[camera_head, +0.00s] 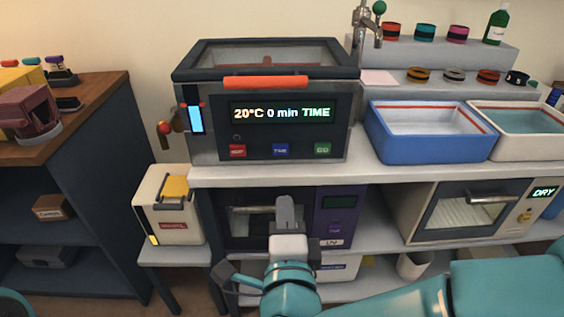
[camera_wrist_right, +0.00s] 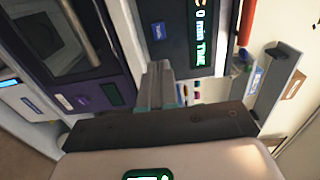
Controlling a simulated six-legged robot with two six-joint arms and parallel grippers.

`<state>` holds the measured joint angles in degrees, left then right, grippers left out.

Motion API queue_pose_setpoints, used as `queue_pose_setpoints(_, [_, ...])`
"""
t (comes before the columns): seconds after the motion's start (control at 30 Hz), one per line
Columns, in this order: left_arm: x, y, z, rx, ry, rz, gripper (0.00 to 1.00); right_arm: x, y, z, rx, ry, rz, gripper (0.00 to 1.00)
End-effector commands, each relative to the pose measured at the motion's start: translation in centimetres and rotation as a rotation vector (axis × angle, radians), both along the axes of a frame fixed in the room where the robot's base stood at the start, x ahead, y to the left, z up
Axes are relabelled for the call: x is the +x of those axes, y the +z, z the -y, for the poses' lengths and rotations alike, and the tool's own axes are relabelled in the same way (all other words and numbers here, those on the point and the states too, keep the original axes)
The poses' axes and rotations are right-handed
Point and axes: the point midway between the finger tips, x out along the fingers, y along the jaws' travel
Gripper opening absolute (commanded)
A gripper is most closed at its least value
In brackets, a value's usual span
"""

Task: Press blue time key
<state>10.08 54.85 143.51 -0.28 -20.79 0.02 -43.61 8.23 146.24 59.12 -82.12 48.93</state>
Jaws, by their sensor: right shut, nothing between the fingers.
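The blue time key (camera_head: 280,150) is the middle key on the front panel of the machine (camera_head: 352,135), between a red key (camera_head: 237,151) and a green GO key (camera_head: 322,149). The display (camera_head: 282,113) above reads "20°C 0 min TIME". My right gripper (camera_head: 285,203) is shut and empty, below the blue key and in front of the shelf edge. In the right wrist view the gripper's shut fingertips (camera_wrist_right: 158,68) point toward the blue key (camera_wrist_right: 158,31), with a gap between them in the picture. My left gripper is not in view.
An orange handle (camera_head: 265,82) runs along the lid front. A purple UV unit (camera_head: 335,212) stands on the shelf below, behind my gripper. A blue tray (camera_head: 385,145) sits to the right, a white bin (camera_head: 168,215) to the lower left.

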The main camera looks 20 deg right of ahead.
Motion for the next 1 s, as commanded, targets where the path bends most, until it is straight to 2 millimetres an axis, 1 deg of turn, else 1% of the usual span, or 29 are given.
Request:
queue_pose_setpoints(0.07, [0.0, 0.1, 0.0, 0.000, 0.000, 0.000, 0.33, 0.1, 0.0, 0.0, -0.001, -0.001, -0.001, 0.00])
queue_pose_setpoints(0.17, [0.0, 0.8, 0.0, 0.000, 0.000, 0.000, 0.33, 0.5, 0.3, 0.2, -0.004, -0.004, -0.003, 0.00])
queue_pose_setpoints(0.27, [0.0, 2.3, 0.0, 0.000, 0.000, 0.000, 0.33, 1.3, 0.6, 0.4, -0.008, -0.007, -0.003, 0.00])
queue_pose_setpoints(0.37, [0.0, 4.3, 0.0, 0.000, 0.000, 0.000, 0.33, 2.4, 0.8, 0.8, -0.009, -0.007, -0.009, 0.00])
queue_pose_setpoints(0.53, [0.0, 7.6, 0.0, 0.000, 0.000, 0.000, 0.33, 5.2, 0.8, 1.7, -0.005, -0.006, -0.011, 0.00])
queue_pose_setpoints(0.6, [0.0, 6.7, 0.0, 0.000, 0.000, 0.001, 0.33, 6.6, -0.1, 2.1, 0.001, -0.007, -0.002, 0.00])
queue_pose_setpoints(0.8, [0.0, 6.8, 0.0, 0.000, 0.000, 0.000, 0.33, 10.6, -0.1, 3.2, -0.001, -0.004, -0.001, 0.00])
queue_pose_setpoints(0.9, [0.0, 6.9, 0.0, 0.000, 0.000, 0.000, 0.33, 12.0, -0.1, 3.6, -0.001, -0.003, -0.001, 0.00])
queue_pose_setpoints(1.0, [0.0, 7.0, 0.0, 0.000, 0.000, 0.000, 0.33, 13.0, -0.1, 3.8, -0.001, -0.002, -0.001, 0.00])
